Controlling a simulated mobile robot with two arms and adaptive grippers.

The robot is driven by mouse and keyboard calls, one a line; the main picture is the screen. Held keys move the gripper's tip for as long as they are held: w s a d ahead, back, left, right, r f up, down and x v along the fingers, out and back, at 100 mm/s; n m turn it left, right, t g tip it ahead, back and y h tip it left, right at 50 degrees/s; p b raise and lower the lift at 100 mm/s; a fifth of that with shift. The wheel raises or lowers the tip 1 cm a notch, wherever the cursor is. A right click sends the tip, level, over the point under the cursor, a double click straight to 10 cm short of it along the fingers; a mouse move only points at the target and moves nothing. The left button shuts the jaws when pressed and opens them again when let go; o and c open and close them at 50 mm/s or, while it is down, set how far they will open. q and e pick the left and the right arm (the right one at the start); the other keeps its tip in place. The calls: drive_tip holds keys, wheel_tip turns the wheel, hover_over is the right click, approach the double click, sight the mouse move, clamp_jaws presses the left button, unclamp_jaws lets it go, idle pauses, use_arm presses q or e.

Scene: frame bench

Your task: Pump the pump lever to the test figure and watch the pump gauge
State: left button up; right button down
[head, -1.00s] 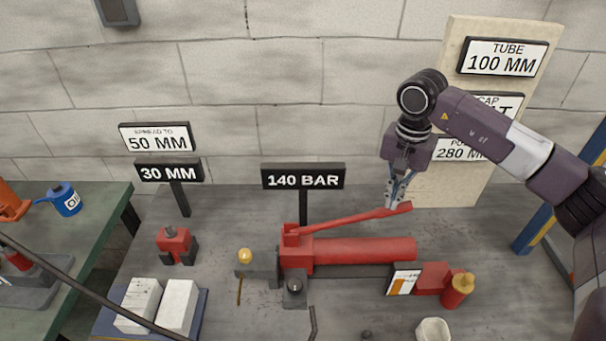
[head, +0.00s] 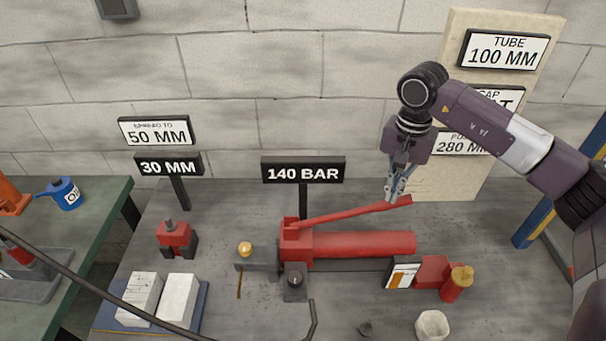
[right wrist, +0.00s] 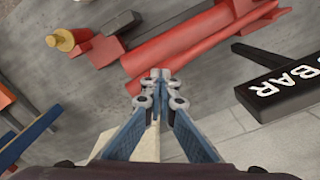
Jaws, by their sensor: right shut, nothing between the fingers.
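The red pump lever (head: 352,213) slopes up to the right above the pump's red cylinder (head: 365,244). My right gripper (head: 391,198) is shut and empty, with its tips at the lever's raised right end. The right wrist view shows the shut fingertips (right wrist: 160,74) close to the lever (right wrist: 205,52); I cannot tell whether they touch. A black readout (head: 303,173) behind the pump reads 140 BAR; I take it as the pump gauge. My left gripper is out of view.
White plates (head: 503,50) on a board at the back right are partly hidden by my arm. A red spreader tool (head: 176,240), white blocks (head: 179,302), a brass-capped red cylinder (head: 451,287) and a white cup (head: 432,326) stand around the pump.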

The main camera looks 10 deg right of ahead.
drive_tip(key=shift+r+p, duration=1.55)
drive_tip(key=shift+r, duration=1)
drive_tip(key=shift+f, duration=0.1)
